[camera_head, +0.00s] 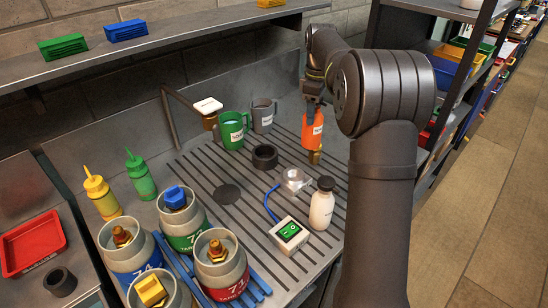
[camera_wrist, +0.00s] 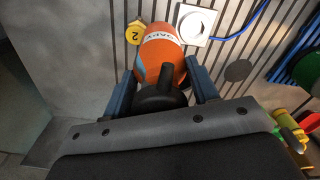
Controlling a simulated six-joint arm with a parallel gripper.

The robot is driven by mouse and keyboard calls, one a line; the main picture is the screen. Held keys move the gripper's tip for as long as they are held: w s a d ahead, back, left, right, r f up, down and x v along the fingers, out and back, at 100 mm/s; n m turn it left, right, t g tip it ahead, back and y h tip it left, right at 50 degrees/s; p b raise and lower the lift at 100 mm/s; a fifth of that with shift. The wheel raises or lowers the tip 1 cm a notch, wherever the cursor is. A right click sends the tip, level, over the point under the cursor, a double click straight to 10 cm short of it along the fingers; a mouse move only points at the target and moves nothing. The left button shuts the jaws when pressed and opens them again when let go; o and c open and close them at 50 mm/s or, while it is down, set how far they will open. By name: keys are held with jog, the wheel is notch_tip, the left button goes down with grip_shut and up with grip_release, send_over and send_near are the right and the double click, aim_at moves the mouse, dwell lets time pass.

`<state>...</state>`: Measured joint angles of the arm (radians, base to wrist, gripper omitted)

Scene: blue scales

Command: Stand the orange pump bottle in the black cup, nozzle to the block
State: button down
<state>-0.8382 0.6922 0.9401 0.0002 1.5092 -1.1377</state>
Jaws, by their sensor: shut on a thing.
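The orange pump bottle (camera_head: 313,132) is held by my gripper (camera_head: 314,104) at the right of the slatted counter. In the wrist view the orange body (camera_wrist: 160,52) lies between the two blue fingers (camera_wrist: 163,92), with its black pump head nearest the camera and the nozzle (camera_wrist: 166,74) pointing up the picture. The black cup (camera_head: 265,158) stands empty on the slats, left of and apart from the bottle; I cannot pick it out in the wrist view.
A green mug (camera_head: 231,131) and a grey mug (camera_head: 263,116) stand behind the cup. Large canisters (camera_head: 182,218) crowd the front left. A dark disc (camera_head: 228,194) lies flat.

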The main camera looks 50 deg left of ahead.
jog(key=s+a+f, duration=0.8)
jog(key=a+f, duration=0.2)
jog(key=a, duration=0.3)
jog(key=shift+f, duration=0.25)
jog(key=shift+a+f, duration=0.1)
jog(key=shift+f, duration=0.05)
jog(key=c, duration=0.5)
grip_release()
notch_tip(320, 180, up, 12)
jog(key=shift+r, duration=0.15)
